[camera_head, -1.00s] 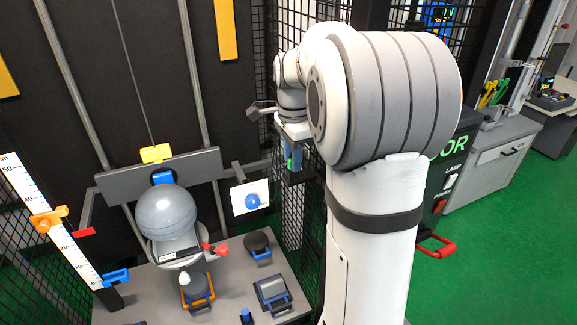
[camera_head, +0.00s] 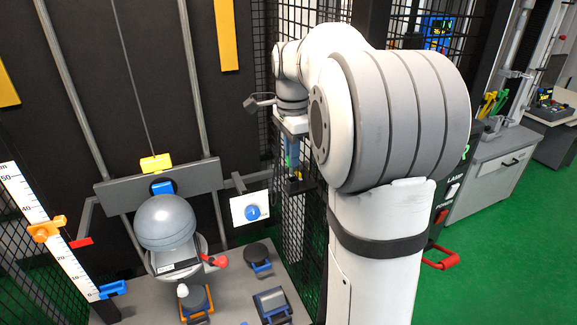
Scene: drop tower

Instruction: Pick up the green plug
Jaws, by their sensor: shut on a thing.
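My gripper (camera_head: 291,160) hangs at the end of my arm, right of the drop tower's ball, in front of the black mesh. It points down and is shut on the green plug (camera_head: 289,158), which shows only as a small strip of green beside blue parts. The fingertips are too small to make out clearly. A small black ledge or socket (camera_head: 297,186) is just below the gripper. I cannot tell whether the plug still touches it.
A grey ball (camera_head: 165,218) rests on a holder with a red lever (camera_head: 216,261). A white plate with a blue knob (camera_head: 252,212) is left of my gripper. A scale (camera_head: 72,270) stands at left. Several blue-handled devices sit on the grey base. Mesh stands close behind the gripper.

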